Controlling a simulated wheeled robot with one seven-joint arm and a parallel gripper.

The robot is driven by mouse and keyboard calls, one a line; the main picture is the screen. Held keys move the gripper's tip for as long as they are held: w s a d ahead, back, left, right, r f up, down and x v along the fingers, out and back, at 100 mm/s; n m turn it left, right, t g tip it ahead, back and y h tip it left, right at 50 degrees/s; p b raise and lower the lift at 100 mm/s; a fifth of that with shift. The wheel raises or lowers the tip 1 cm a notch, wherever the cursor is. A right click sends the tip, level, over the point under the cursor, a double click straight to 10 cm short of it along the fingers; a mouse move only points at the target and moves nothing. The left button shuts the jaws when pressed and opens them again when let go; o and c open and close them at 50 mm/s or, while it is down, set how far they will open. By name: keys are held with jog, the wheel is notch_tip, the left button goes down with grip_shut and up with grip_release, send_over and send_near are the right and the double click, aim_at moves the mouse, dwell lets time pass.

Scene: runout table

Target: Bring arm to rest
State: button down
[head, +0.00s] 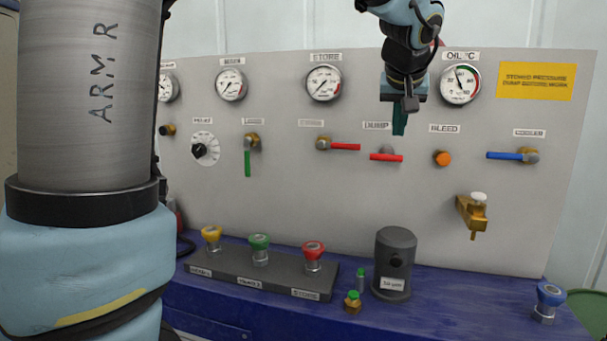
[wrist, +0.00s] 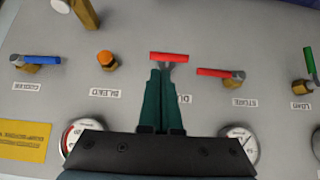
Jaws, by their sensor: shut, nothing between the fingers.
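My gripper (head: 399,131) hangs at upper right in the head view, in front of the panel between the STORE and OIL °C gauges. Its dark green fingers point down and are together with nothing between them. In the wrist view the fingertips (wrist: 161,72) lie just short of the red DUMP handle (wrist: 169,57) in the picture. The same DUMP handle (head: 386,157) is below the fingertips in the head view and lies level. I cannot tell whether the fingers touch its stem. The wrist view shows the panel upside down.
The grey panel (head: 290,200) carries a red STORE handle (head: 345,146), an orange BLEED knob (head: 441,158), a blue COOLER handle (head: 506,155) and a brass tap (head: 472,213). A dark cylinder (head: 395,262) and a block with coloured knobs (head: 230,274) stand on the blue bench (head: 450,305).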

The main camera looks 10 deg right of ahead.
jog(key=w+a+f+n+g+y, duration=0.2)
jog(key=a+f+g+y, duration=0.1)
jog(key=a+f, duration=1.6)
jog(key=s+a+f+n+g, duration=0.1)
jog(key=s+a+f, duration=0.3)
jog(key=a, duration=0.4)
jog(key=s+a+f+g, duration=0.2)
jog(key=s+a+f, duration=0.2)
jog(key=s+a, duration=0.2)
jog(key=shift+s+a+f+n, duration=0.15)
jog(key=shift+s+a+n, duration=0.2)
jog(key=shift+a, duration=0.85)
jog(key=shift+w, duration=0.1)
